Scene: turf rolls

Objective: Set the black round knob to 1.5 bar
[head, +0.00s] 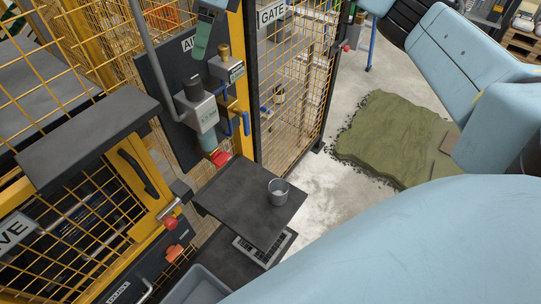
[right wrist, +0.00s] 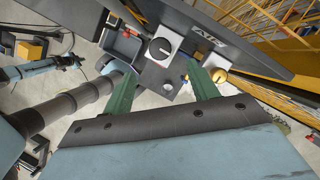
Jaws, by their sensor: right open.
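The black round knob (head: 193,87) sits on top of a grey regulator body (head: 203,113) on the dark AIR panel. In the right wrist view the knob (right wrist: 160,48) faces the camera with a white pointer mark; no scale or pressure value can be read. My right gripper (head: 200,53) is just above the knob in the head view, its green finger pointing down. In the right wrist view the right gripper (right wrist: 160,70) is open, its two green fingers apart with nothing between them. The knob shows in line with the gap, clear of the fingers.
A dark shelf (head: 238,203) holds a metal cup (head: 278,190). Yellow mesh fencing (head: 292,95) surrounds the panel. Turf (head: 385,135) lies on the floor.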

